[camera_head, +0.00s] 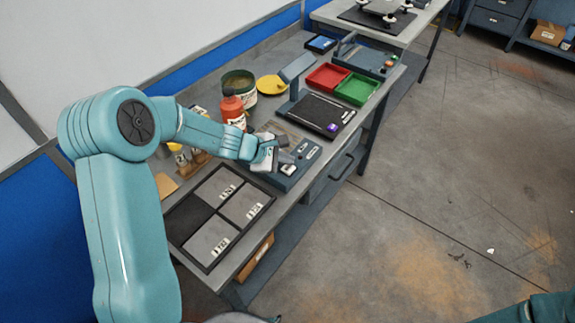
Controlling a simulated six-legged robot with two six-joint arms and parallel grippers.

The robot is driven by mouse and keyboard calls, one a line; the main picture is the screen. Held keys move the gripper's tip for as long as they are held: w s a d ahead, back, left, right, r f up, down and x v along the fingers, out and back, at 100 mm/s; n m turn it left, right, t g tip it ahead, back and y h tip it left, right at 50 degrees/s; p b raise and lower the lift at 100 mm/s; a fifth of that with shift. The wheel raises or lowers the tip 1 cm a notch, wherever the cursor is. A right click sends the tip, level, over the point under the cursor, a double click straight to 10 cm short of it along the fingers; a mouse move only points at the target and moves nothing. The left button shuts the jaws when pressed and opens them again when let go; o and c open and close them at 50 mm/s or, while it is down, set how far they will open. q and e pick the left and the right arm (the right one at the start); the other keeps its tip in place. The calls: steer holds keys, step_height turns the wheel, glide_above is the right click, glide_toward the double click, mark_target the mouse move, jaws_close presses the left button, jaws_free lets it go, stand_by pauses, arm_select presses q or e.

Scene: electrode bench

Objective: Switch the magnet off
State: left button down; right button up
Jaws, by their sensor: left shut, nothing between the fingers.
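My left arm reaches in from the left over the bench. My left gripper (283,149) is shut and empty, just over a blue-grey device (287,176) near the bench's front edge. The device has small light and dark parts on its top, partly hidden by the gripper. It may be the magnet's base, but I cannot read its switch or tell its state. Whether the fingers touch it is not clear. Only a teal part of my right arm shows at the bottom right corner; its gripper is out of view.
A framed tray with grey plates (240,206) lies left of the device. Behind are a red-orange bottle (233,108), a green tub (239,84) and a yellow dish (271,84). Right are a black-topped stand (318,113), a red tray (327,76) and a green tray (357,88). The floor is open.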

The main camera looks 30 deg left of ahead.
mark_target(285, 169)
arm_select(q)
step_height(285, 169, up, 6)
steer(key=p, duration=0.4)
steer(key=shift+p, duration=0.4)
steer(key=shift+w+f, duration=0.1)
